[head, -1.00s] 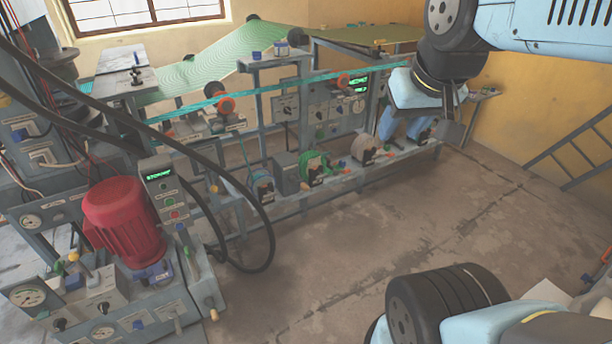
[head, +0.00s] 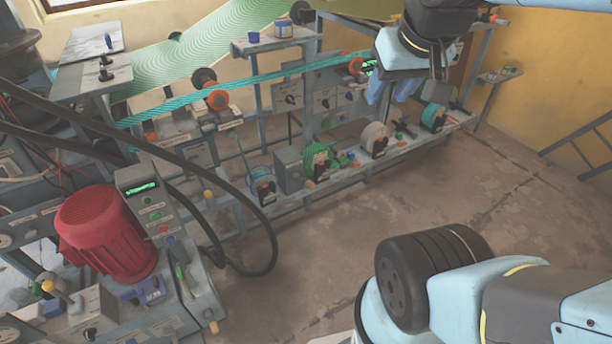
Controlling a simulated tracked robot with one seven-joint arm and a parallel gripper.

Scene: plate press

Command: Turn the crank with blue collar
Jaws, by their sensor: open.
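My gripper (head: 389,92) hangs at the end of my arm at the upper right of the head view, in front of the back end of the long machine frame. Its blue fingers are apart, and nothing shows between them. Small handles and cranks sit along the machine's lower shelf beside the spools, but they are too small to tell which has a blue collar. A green spool (head: 317,160), a beige spool (head: 375,140) and a teal spool (head: 435,117) stand below my gripper's level in the picture. My arm hides part of the frame behind it.
A red motor (head: 104,232) and a control box (head: 146,197) stand at the lower left. Thick black hoses (head: 272,228) loop beside them. Bare concrete floor (head: 300,255) lies in front of the shelf. A metal rack (head: 585,145) leans at the right wall.

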